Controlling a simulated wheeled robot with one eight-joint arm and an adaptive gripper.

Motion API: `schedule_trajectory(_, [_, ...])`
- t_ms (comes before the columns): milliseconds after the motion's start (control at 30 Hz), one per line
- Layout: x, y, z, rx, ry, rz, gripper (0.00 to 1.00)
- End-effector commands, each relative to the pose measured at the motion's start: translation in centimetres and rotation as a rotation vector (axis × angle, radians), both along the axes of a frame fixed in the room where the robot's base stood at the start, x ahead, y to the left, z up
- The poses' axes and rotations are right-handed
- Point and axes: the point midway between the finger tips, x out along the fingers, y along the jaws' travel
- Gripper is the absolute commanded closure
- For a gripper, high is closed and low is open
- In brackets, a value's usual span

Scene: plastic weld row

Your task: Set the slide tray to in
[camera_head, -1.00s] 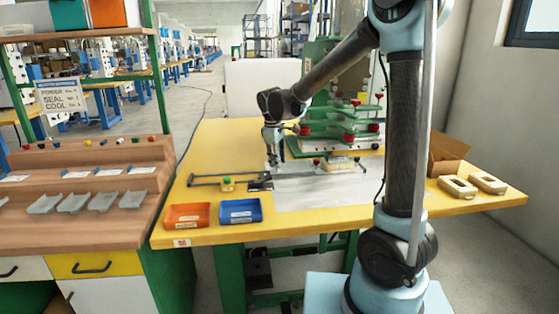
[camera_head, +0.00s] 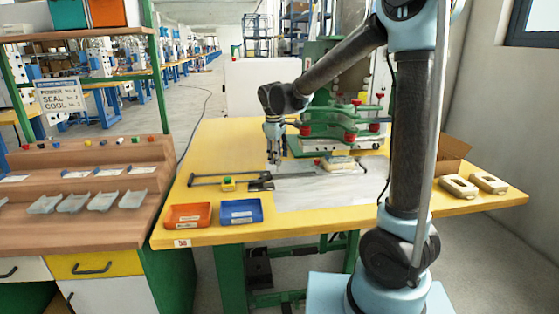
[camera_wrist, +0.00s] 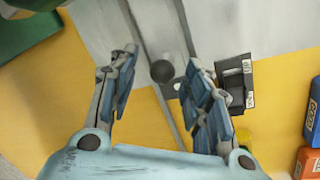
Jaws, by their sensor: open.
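A dark round knob (camera_wrist: 162,71) stands at the end of a pale grey strip, which looks like the slide tray (camera_wrist: 157,25), in the wrist view. My gripper (camera_wrist: 160,85) is open, with one finger on each side of the knob and clear gaps between. In the head view my gripper (camera_head: 274,160) points down at the left edge of the grey plate (camera_head: 320,192), in front of the green press (camera_head: 340,125). A beige part (camera_head: 338,163) sits under the press. How far the tray is slid cannot be told clearly.
A small black block with two white labels (camera_wrist: 235,80) lies right of the knob. An orange bin (camera_head: 188,216) and a blue bin (camera_head: 240,211) stand at the yellow table's front left. Two beige parts (camera_head: 458,187) and a cardboard box (camera_head: 450,155) are at the right.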

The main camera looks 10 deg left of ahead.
Motion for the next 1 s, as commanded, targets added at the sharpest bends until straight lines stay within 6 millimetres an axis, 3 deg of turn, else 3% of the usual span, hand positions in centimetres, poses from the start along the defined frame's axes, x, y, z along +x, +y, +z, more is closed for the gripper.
schedule_trajectory(300, [-1.0,0.2,5.7,-0.001,0.0,-0.001,0.55])
schedule_trajectory(500, [-1.5,0.4,8.5,-0.001,0.0,-0.001,0.55])
schedule_trajectory(700, [-1.7,0.4,9.8,-0.001,0.0,-0.001,0.55])
schedule_trajectory(1000, [-1.7,0.4,9.9,-0.002,0.0,-0.002,0.55])
